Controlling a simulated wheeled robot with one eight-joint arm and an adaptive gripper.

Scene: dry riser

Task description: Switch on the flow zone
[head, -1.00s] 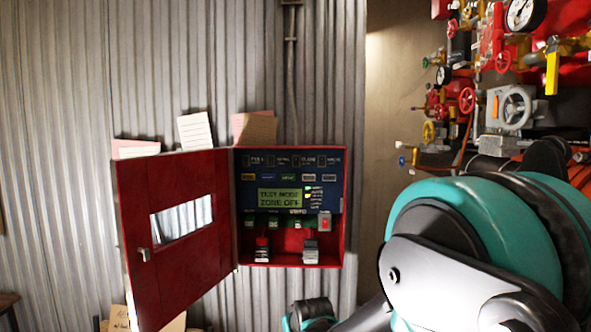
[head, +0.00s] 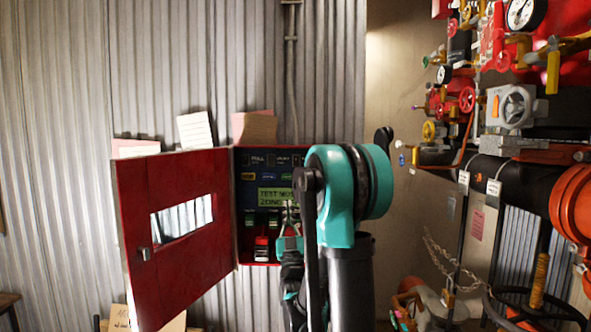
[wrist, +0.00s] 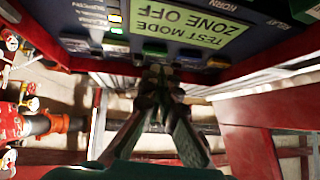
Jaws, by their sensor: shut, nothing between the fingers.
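The red control panel box (head: 242,262) hangs on the corrugated wall with its door (head: 180,262) swung open to the left. Its green display (head: 270,195) is partly hidden by my arm; in the wrist view the display (wrist: 185,20) reads "TEST MODE ZONE OFF". Coloured buttons, among them a blue one (head: 269,176) and a yellow one (head: 248,177), sit above the display. Green switches (head: 262,218) sit below it. My arm hides the panel's right part.
Red pipework with valves and handwheels (head: 467,100) and an orange flanged pipe (head: 572,205) fill the right side. A chain (head: 440,255) hangs at the lower right. Paper notes (head: 195,130) stick up behind the box.

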